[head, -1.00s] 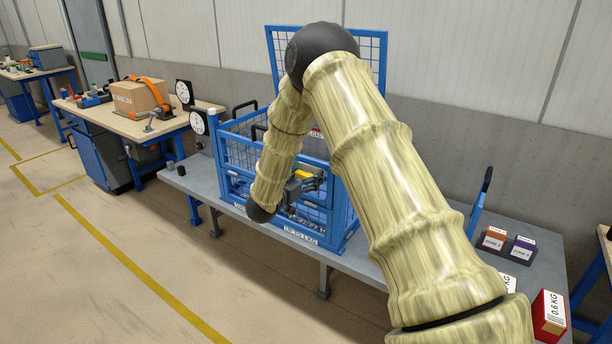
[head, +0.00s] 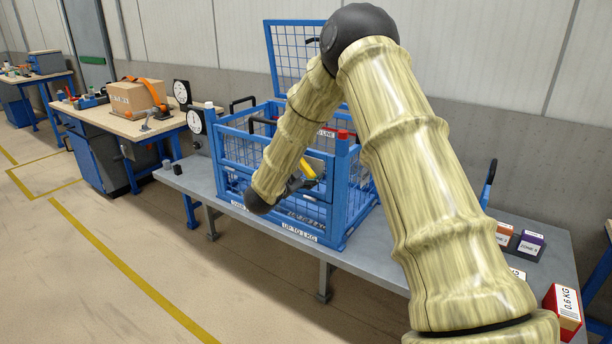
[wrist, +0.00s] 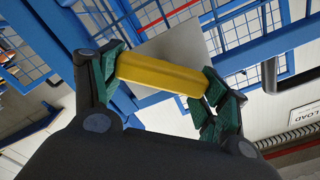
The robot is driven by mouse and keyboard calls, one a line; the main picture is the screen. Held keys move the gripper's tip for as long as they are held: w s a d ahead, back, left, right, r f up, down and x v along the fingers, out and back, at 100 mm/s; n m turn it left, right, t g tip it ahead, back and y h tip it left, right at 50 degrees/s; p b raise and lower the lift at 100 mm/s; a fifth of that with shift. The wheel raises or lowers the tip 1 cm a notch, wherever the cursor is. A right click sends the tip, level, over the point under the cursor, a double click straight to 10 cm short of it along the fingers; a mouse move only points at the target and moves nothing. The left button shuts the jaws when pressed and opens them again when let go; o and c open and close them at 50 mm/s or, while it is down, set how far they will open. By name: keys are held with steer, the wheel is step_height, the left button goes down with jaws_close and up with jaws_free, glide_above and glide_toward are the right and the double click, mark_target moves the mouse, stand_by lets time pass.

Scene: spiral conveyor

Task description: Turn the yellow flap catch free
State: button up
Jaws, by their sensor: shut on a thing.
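The yellow flap catch (wrist: 162,75) is a rounded bar held lengthwise between my gripper's green-padded fingers (wrist: 165,80) in the wrist view. A grey plate (wrist: 185,45) lies behind it. In the head view the yellow catch (head: 307,168) shows tilted on the front of the blue wire-mesh cage (head: 338,190), just beyond the end of my arm. My gripper (head: 297,183) is mostly hidden there by my forearm. My arm covers part of the cage front.
The cage stands on a grey bench (head: 195,177) with its mesh lid (head: 295,55) raised. Round dials (head: 195,121) stand at its left. Small boxes (head: 529,243) and a red weight box (head: 563,306) sit at the right.

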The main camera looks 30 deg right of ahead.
steer(key=m+b, duration=0.2)
steer(key=f+m+b, duration=0.1)
steer(key=m+b, duration=0.2)
steer(key=shift+s+d+m+b, duration=0.1)
steer(key=shift+s+m+b, duration=0.1)
steer(key=shift+m+b, duration=0.1)
steer(key=m+b, duration=0.3)
steer(key=shift+m+b, duration=0.3)
steer(key=shift+b, duration=0.1)
steer(key=o, duration=1)
steer(key=shift+s+d, duration=0.1)
steer(key=shift+r, duration=0.1)
steer(key=shift+s+a, duration=0.1)
steer(key=shift+a, duration=0.6)
steer(key=v, duration=1)
steer(key=shift+s+a, duration=0.2)
steer(key=shift+a, duration=0.15)
